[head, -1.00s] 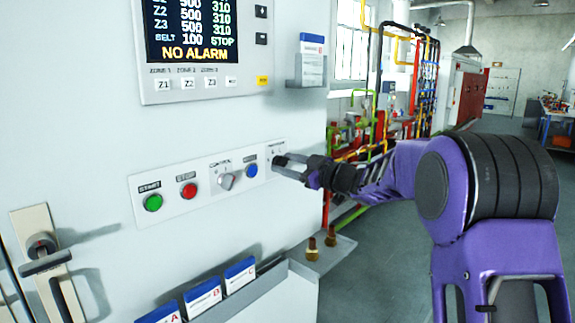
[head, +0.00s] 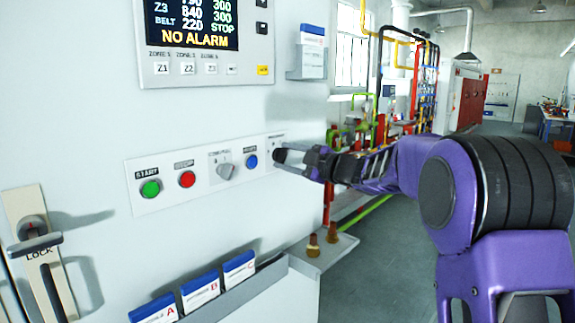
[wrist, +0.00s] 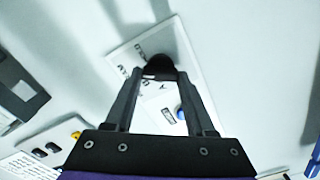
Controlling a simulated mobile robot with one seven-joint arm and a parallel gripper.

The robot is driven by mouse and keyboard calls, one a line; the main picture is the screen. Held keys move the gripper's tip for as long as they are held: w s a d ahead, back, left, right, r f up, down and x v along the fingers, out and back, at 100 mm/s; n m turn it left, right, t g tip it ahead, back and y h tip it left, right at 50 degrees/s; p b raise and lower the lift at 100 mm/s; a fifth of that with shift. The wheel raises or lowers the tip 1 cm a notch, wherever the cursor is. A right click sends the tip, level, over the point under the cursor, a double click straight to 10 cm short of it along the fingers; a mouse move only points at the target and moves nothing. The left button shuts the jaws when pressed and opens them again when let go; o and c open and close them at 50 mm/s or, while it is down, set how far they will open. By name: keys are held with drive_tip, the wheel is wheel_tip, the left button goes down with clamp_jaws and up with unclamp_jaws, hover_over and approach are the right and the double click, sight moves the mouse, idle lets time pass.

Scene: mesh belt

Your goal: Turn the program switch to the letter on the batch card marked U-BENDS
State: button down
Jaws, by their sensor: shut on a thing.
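The program switch is a black knob (wrist: 158,65) with a pale mark, on a white plate with letters around it. The letters are too blurred to read surely. My gripper (head: 280,157) is at the right end of the button panel and hides the switch in the head view. In the wrist view its fingers (wrist: 158,76) are shut on the knob, one on each side. Three blue-topped batch cards, A (head: 154,310), B (head: 201,290) and C (head: 239,269), stand in a rack at the bottom. Their small print is unreadable.
The panel also holds a green START button (head: 151,188), a red STOP button (head: 187,179), a grey selector (head: 226,171) and a blue button (head: 251,161). A display (head: 192,22) reads NO ALARM. A door handle (head: 35,240) is at left.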

drive_tip(key=n+b, duration=0.1)
drive_tip(key=n, duration=0.1)
drive_tip(key=n+b, duration=0.2)
drive_tip(key=n, duration=0.1)
drive_tip(key=shift+f+n, duration=0.3)
drive_tip(key=n+b, duration=0.1)
drive_tip(key=n, duration=0.4)
drive_tip(key=shift+n, duration=0.3)
drive_tip(key=shift+c, duration=1.2)
unclamp_jaws()
drive_tip(key=v, duration=1.7)
drive_tip(key=shift+s, duration=0.2)
drive_tip(key=shift+d, duration=0.15)
